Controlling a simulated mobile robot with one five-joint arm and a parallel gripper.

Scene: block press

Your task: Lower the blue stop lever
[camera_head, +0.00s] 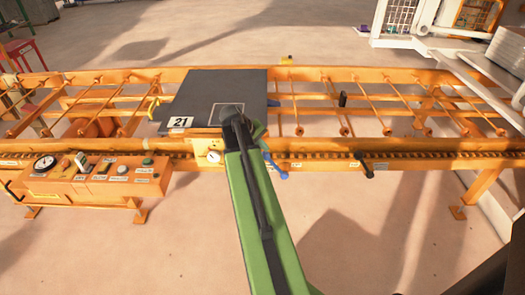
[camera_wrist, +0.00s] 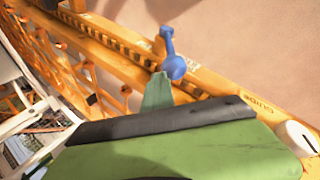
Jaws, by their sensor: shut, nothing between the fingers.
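The blue stop lever (camera_head: 277,168) sticks out from the near orange rail, just right of my green arm. In the wrist view the blue lever (camera_wrist: 173,64) shows with its rounded end close to my gripper (camera_wrist: 157,92). The green fingertip is just below and left of the lever's round end. I cannot tell whether they touch. My gripper (camera_head: 257,131) is shut and empty. In the head view it sits above the rail, and my arm hides part of the rail near the lever.
A dark plate (camera_head: 215,90) marked 21 lies on the orange conveyor frame (camera_head: 335,146). A black lever (camera_head: 366,166) is further right on the near rail. A control box (camera_head: 95,176) with a gauge stands at left. The floor in front is clear.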

